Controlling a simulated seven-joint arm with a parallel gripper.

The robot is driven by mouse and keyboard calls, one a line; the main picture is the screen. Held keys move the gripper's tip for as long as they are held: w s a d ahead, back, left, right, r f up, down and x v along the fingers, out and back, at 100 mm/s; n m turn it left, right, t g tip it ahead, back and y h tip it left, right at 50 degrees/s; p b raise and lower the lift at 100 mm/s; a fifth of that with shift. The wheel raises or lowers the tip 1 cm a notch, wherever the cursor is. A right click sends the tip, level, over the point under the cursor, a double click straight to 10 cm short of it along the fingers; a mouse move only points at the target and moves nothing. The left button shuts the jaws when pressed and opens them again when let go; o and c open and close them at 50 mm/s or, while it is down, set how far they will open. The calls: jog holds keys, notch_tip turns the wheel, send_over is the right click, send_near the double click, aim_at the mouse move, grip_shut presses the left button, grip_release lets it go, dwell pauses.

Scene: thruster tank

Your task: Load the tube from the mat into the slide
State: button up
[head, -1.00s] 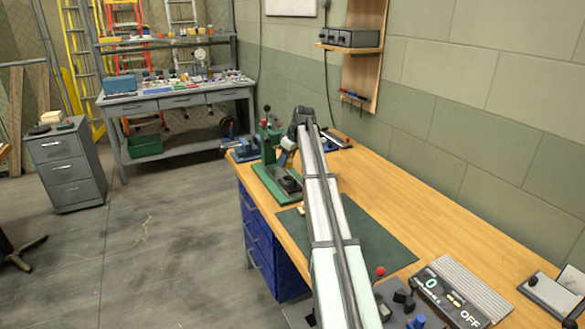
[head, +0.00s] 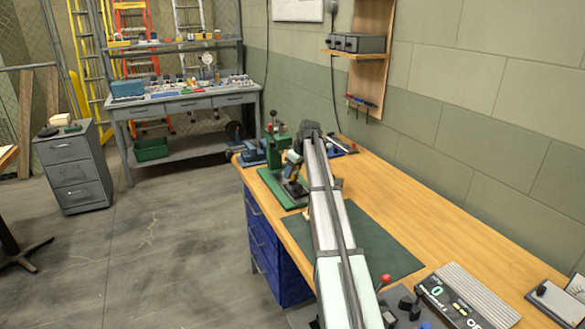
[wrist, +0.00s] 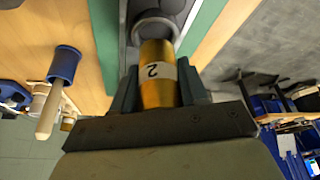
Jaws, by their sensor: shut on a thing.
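The tube is golden with a white band marked "2" (wrist: 157,88). My gripper (wrist: 160,92) is shut on it, one finger on each side, in the wrist view. The tube's far end is at a grey ring in the grey slide (wrist: 155,28), roughly in line with it; I cannot tell whether it has entered. The slide runs along a green base. The dark green mat (head: 385,250) lies nearer.
A blue-headed tool with a wooden handle (wrist: 62,65) is left of my gripper in the wrist view. A blue vise-like device (head: 248,153) stands beyond the fixture. A control box (head: 455,300) sits at the near end. The bench right of my arm is mostly clear.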

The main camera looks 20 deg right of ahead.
aim_at(293, 179)
jog(key=shift+f, duration=1.2)
jog(key=shift+s+f, duration=0.25)
jog(key=shift+f, duration=0.4)
jog(key=o, duration=1.1)
jog(key=shift+s+r, duration=0.1)
jog(key=shift+o, duration=0.6)
jog(key=v, duration=1.4)
jog(key=shift+w+r, duration=0.3)
jog(key=shift+r, duration=0.2)
jog(key=shift+a, duration=0.1)
